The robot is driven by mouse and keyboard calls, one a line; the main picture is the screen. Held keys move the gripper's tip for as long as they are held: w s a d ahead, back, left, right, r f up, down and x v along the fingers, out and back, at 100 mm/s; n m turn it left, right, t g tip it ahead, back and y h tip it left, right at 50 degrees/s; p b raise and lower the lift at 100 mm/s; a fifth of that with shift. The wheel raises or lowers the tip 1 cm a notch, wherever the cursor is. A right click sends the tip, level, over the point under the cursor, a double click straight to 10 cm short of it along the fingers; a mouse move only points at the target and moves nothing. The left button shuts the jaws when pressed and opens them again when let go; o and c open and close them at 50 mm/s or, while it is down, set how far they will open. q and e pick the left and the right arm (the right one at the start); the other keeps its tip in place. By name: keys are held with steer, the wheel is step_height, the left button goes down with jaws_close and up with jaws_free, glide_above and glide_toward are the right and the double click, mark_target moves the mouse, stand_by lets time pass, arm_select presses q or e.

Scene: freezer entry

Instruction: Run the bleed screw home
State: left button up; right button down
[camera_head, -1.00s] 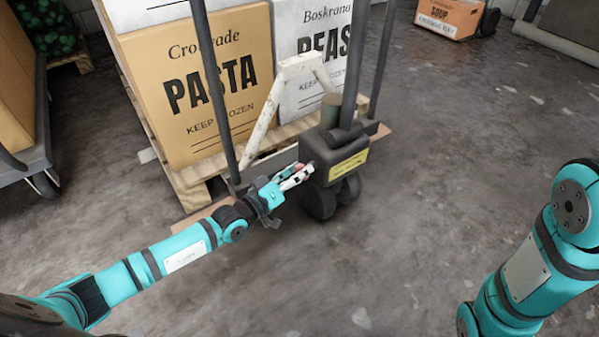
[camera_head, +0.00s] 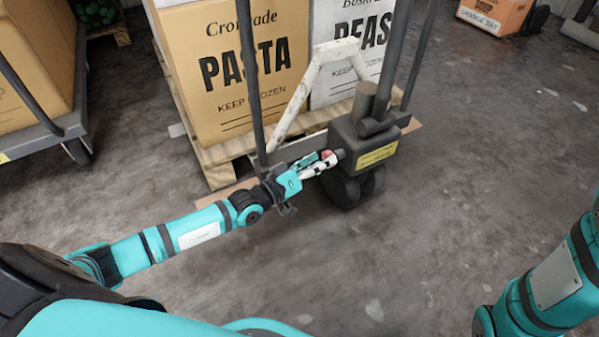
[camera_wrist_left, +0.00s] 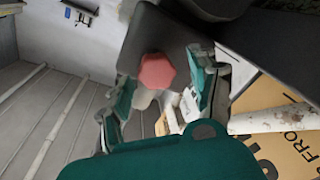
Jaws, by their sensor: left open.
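The bleed screw has a red lobed knob (camera_wrist_left: 155,71) that faces the left wrist camera. It sticks out from the dark pump block (camera_head: 362,152) of a pallet jack, and a yellow label (camera_head: 376,155) is on the block. My left gripper (camera_head: 326,163) is at the left side of the block in the head view, with a bit of red showing between its fingers. In the left wrist view its open fingers (camera_wrist_left: 163,88) stand either side of the knob, with gaps visible. I cannot tell the exact depth. My right gripper is out of view.
The jack's dark upright bars (camera_head: 250,80) rise beside my left gripper. A white frame (camera_head: 298,95) and a wooden pallet (camera_head: 222,158) with a pasta box (camera_head: 235,95) and a peas box (camera_head: 345,75) stand behind. The floor (camera_head: 400,260) in front is clear.

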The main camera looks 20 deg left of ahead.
arm_select(q)
steer(key=v, duration=1)
steer(key=shift+a, duration=0.15)
steer(key=shift+s, duration=0.15)
